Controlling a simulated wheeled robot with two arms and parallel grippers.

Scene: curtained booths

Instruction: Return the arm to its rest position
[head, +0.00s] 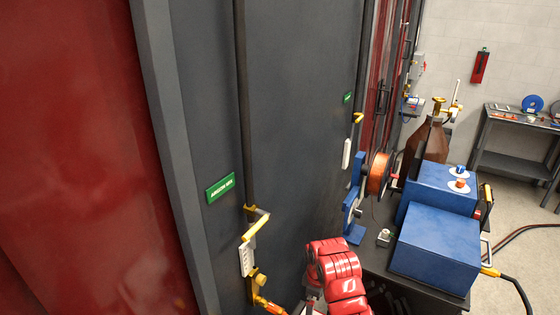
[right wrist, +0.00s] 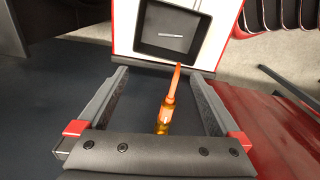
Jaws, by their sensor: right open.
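My right gripper (right wrist: 160,74) is open in the right wrist view, with its two dark grey fingers spread wide. An orange-handled item with an amber lower part (right wrist: 165,112) shows between the fingers, clear of both sides. How far it is from the fingers in depth, I cannot tell. In the head view my red right arm comes in at the bottom centre, and its gripper is not clearly visible there. My left arm and left gripper are not in view.
A dark grey panel (head: 300,100) with a green sign (head: 221,188) and a yellow handle (head: 257,222) stands close to my arm. Blue boxes (head: 436,245), a copper wire spool (head: 378,173) and a brown bottle (head: 430,140) stand at right. A shelf table (head: 515,165) is farther back.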

